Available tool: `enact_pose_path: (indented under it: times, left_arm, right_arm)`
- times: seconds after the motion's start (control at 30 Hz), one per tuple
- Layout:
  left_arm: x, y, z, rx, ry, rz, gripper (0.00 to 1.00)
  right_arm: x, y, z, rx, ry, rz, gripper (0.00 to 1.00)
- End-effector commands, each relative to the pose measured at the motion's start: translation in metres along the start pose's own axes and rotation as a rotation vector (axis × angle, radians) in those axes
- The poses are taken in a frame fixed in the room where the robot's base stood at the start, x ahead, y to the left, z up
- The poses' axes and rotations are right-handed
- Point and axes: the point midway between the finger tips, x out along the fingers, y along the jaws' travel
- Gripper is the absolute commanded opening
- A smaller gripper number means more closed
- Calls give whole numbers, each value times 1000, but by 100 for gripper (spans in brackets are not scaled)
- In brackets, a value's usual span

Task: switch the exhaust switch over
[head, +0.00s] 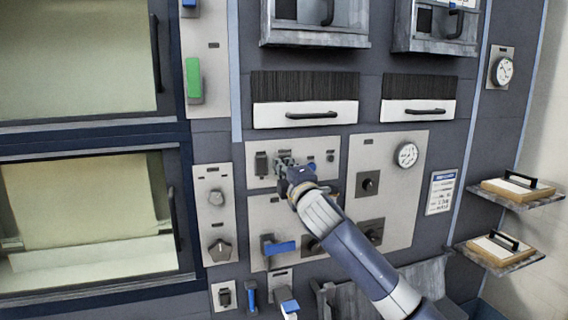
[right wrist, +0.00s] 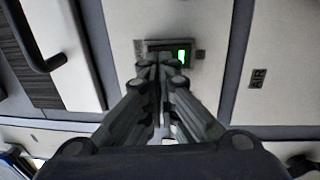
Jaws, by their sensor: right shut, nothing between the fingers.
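My right gripper (head: 285,166) is shut and empty, with its tips at the upper control panel (head: 318,177) in the head view. In the right wrist view, the closed fingertips (right wrist: 165,60) are in front of a small dark-framed switch (right wrist: 184,52) with a green lit part. The fingers cover the left and lower parts of this switch. I cannot tell whether they touch it. The label beside it is too small to read, so I cannot confirm that it is the exhaust switch. Another dark switch (head: 261,163) sits left of the gripper in the head view. My left gripper is not in view.
Below are a blue-handled lever (head: 279,248) and dark knobs (head: 371,231). A round gauge (head: 407,154) is at the right. Drawers with black handles (head: 306,114) are above. Shelves with trays (head: 509,195) stick out at the far right. Glazed doors (head: 90,200) are at the left.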

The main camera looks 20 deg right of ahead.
Motion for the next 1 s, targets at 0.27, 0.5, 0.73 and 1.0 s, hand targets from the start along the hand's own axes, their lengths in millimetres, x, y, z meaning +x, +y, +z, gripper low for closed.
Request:
enact_pose_path:
  times: [0.27, 0.5, 0.73, 1.0]
  left_arm:
    - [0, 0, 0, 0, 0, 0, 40]
    - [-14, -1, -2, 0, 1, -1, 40]
    - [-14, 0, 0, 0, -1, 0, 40]
    - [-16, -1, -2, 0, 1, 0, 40]
  right_arm:
    - [0, 0, 0, 0, 0, 1, 0]
    - [10, 10, 0, 1, 0, 2, 0]
    - [10, 8, 0, 0, 0, 1, 0]
    - [10, 7, 0, 0, 0, -3, 0]
